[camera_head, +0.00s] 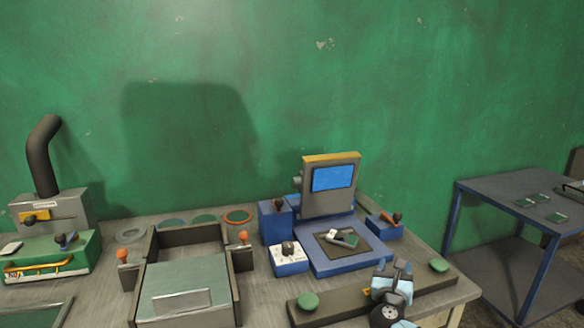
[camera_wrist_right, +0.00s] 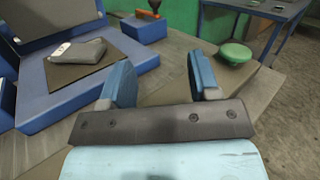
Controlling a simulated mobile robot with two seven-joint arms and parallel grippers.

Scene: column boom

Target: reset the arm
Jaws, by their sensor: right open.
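My right gripper (camera_head: 394,272) is at the front right of the bench, with its two blue-padded fingers apart and nothing between them. In the right wrist view the gripper (camera_wrist_right: 163,82) is over bare bench top, beside the blue base (camera_wrist_right: 85,92) of a machine. In the head view this machine has an upright grey head with a blue screen (camera_head: 333,178). A small grey piece (camera_head: 342,238) lies on its dark pad; it also shows in the wrist view (camera_wrist_right: 78,50). Which part is the arm I cannot tell. My left gripper is out of view.
A green button (camera_head: 439,265) is right of my gripper, another (camera_head: 308,301) left. A blue box with a lever (camera_head: 384,224) stands behind. A side table (camera_head: 505,190) stands right.

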